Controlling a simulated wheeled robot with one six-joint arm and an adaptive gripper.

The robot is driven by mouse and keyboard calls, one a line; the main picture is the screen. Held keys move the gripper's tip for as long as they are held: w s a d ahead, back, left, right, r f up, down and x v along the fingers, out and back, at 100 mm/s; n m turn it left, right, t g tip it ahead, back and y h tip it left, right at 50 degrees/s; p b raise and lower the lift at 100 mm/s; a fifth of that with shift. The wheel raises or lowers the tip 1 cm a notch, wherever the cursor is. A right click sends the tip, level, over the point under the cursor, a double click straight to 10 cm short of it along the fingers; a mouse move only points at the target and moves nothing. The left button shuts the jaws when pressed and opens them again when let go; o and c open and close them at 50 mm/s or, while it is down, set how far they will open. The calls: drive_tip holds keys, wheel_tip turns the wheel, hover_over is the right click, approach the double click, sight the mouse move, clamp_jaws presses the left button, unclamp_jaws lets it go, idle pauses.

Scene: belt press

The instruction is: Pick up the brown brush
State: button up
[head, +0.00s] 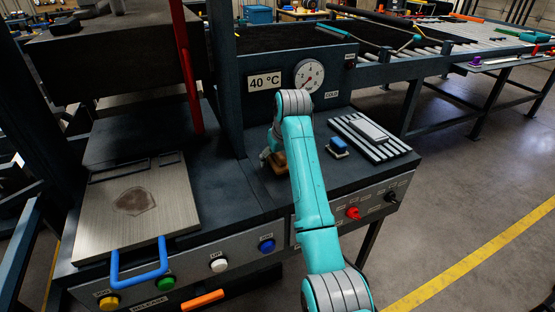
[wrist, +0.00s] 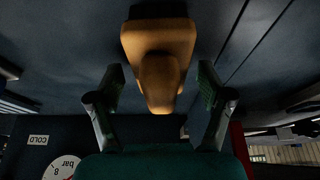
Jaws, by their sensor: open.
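The brown brush (wrist: 157,45) shows in the wrist view at top centre, with its narrower rounded part between my open fingers. It rests on the dark bench top. In the head view only part of the brush (head: 280,160) shows, beside my arm's end, which hides the rest. My gripper (wrist: 158,88) is open, one finger on each side of the brush, with visible gaps to it. In the head view my gripper (head: 267,154) is mostly hidden by my own arm.
A steel plate (head: 164,199) with a blue handle lies left on the bench. A blue block (head: 338,147) and a slatted rack (head: 390,139) with a pale block are to the right. A gauge (head: 309,76) panel stands behind. A red upright bar (head: 187,70) is at left.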

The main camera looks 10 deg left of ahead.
drive_tip(key=c, duration=1.3)
wheel_tip(320, 180, up, 10)
drive_tip(key=o, duration=0.6)
drive_tip(key=c, duration=0.4)
drive_tip(key=shift+s, duration=0.1)
